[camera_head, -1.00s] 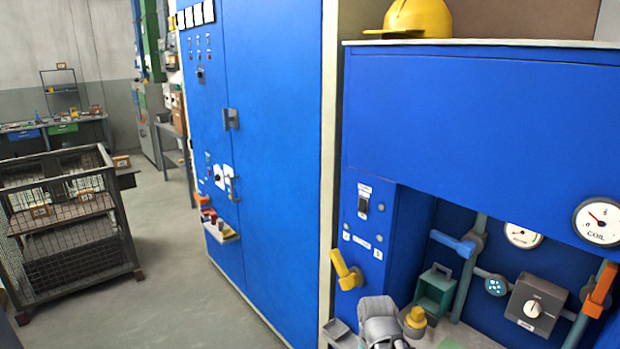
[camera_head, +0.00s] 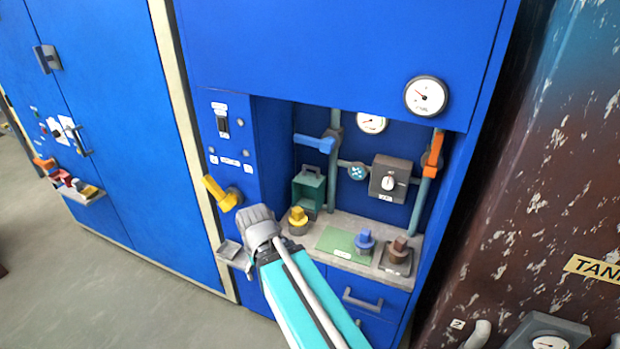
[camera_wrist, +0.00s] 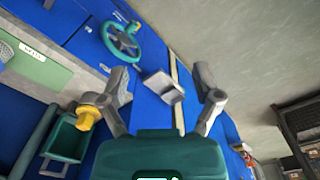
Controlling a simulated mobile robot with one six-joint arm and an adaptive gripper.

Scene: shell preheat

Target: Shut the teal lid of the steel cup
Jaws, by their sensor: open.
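I cannot make out a steel cup with a teal lid in either view. My gripper (camera_head: 261,226) is at the counter's front left in the head view, seen from behind. In the wrist view my gripper (camera_wrist: 163,86) has its two fingers wide apart with nothing held. A small grey tray-like piece (camera_wrist: 164,87) shows beyond and between the fingers, apart from them. It also shows left of my gripper in the head view (camera_head: 231,250).
A teal open box (camera_head: 308,190) stands in the niche behind a yellow-topped piece (camera_head: 298,217). A green mat (camera_head: 340,242), a blue-topped piece (camera_head: 365,240) and a brown-topped piece (camera_head: 398,248) are to the right. A teal handwheel (camera_wrist: 122,42) shows in the wrist view.

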